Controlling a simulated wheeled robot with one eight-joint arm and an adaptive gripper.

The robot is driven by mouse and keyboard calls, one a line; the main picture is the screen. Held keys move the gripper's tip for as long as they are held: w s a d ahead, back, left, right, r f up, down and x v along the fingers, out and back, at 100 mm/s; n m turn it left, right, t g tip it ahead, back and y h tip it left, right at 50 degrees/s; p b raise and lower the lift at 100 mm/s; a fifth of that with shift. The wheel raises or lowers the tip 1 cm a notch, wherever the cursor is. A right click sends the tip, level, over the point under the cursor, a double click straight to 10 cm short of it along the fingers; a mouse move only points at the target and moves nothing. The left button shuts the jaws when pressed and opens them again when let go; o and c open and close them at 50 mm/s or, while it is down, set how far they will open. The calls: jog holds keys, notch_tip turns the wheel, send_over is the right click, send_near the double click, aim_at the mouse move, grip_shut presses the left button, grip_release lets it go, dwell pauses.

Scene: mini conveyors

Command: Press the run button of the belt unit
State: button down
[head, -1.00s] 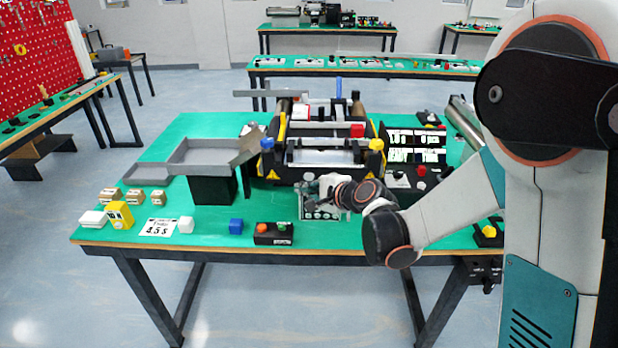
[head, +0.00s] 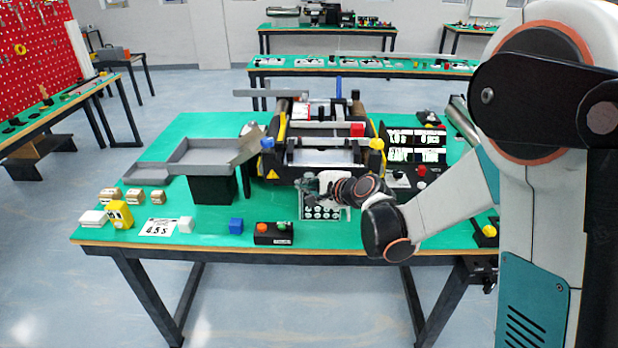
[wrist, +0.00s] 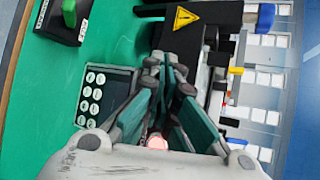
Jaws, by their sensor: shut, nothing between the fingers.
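The belt unit (head: 322,158) stands mid-table, with yellow and blue knobs at its front corners; its front and warning triangle (wrist: 187,17) show in the wrist view. A low black button box (head: 273,239) sits at the front edge of the table, with an orange button (head: 262,226) and a green button (head: 282,226). The green button also shows in the wrist view (wrist: 69,12). The labels are too small to read, so I cannot tell which is the run button. My gripper (head: 306,184) is shut and empty in front of the belt unit, beside the box, apart from its buttons.
A panel with several white discs (head: 322,213) lies under my gripper. A display (head: 416,145) and a control box with a red button (head: 421,171) stand right of the belt unit.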

jog(key=shift+w, duration=0.15)
dwell(0.6)
jog(key=shift+w, duration=0.25)
